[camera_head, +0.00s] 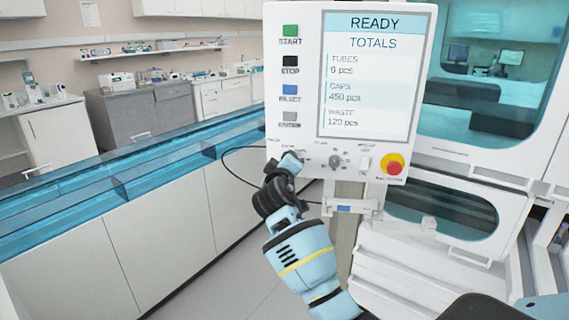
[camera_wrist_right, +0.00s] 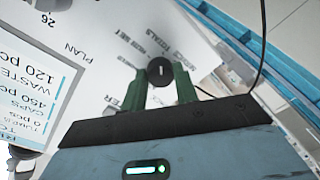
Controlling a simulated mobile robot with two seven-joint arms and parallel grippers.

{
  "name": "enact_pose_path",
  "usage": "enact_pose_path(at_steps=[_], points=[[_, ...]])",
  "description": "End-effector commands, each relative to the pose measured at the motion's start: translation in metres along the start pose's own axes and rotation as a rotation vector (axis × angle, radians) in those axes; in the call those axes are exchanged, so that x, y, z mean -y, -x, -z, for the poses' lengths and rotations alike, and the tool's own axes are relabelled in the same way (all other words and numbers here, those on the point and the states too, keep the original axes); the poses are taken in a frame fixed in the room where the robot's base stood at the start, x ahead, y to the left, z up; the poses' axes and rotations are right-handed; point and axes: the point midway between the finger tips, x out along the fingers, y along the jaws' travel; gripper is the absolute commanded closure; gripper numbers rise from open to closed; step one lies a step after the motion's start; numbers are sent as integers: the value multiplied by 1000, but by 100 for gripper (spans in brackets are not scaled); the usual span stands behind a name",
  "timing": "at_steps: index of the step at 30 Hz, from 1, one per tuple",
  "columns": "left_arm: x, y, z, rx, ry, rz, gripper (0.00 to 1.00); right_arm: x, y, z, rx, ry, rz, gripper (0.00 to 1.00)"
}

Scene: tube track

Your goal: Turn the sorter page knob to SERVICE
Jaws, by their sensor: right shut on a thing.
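The control panel (camera_head: 296,80) stands upright in the middle of the head view. Its screen (camera_head: 364,75) reads READY and TOTALS. My right gripper (camera_head: 289,165) is at the panel's lower left and covers the knob there in that view. In the right wrist view, the green fingers of my right gripper (camera_wrist_right: 160,78) are shut on a round black knob (camera_wrist_right: 160,69), one on each side. The knob's white mark lies roughly along the picture's vertical, with the TOTALS label above it. I cannot make out a SERVICE label. My left gripper is not in view.
A second knob (camera_head: 335,161) and a red emergency button (camera_head: 392,164) on a yellow base sit right of my gripper. Coloured buttons, START (camera_head: 290,31) uppermost, line the panel's left side. A black cable (camera_head: 232,152) loops at the left. A blue-glazed track (camera_head: 110,180) runs left.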

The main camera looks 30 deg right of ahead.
Motion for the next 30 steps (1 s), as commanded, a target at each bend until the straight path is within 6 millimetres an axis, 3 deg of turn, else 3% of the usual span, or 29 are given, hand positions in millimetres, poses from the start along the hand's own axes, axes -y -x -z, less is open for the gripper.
enact_pose_path(at_steps=[30], points=[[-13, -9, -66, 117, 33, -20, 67, 6, 0, -3, -50, -921, -8, 93]])
